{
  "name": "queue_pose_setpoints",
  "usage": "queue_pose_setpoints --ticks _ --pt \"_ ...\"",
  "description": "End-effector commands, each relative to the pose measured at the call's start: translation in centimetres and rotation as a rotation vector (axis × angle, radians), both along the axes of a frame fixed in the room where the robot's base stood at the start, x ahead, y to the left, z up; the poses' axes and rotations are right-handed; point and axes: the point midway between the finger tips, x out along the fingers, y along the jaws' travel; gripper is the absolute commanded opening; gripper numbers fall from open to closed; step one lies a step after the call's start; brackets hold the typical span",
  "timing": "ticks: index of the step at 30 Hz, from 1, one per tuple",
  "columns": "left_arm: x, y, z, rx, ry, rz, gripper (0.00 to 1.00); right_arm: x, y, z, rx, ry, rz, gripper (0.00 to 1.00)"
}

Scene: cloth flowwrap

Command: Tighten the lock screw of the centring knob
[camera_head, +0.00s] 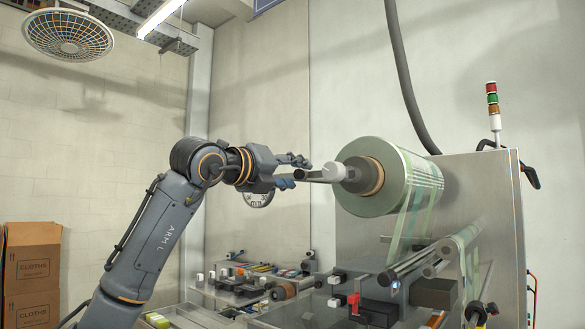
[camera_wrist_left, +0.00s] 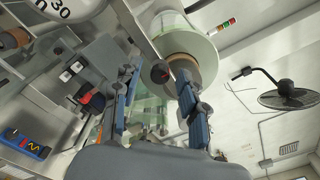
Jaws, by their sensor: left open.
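A large roll of clear-green film (camera_head: 415,178) sits on a spindle at the machine's upper left. I cannot make out the lock screw for certain. My right gripper is not in view.
The steel machine cabinet (camera_head: 480,225) with a signal tower (camera_head: 493,108) stands at the right. Below the roll are rollers (camera_head: 425,262) and a bench with tools and small blocks (camera_head: 245,285). Cardboard boxes (camera_head: 32,262) stand at the left. The air around the gripper is clear.

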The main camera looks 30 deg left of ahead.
Motion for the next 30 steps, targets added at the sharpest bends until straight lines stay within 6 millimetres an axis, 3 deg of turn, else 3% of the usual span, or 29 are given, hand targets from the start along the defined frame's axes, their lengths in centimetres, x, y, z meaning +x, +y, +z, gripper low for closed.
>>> queue_pose_setpoints --ticks 8,15,30 --pt "0.16 -0.02 -0.04 0.0 0.0 0.0 0.43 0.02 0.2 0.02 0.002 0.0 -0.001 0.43" --pt "0.13 -0.02 -0.02 0.0 0.0 0.0 0.0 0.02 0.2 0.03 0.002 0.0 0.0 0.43" --pt "0.12 -0.03 0.06 0.099 -0.008 -0.001 0.0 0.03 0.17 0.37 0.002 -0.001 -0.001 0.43"
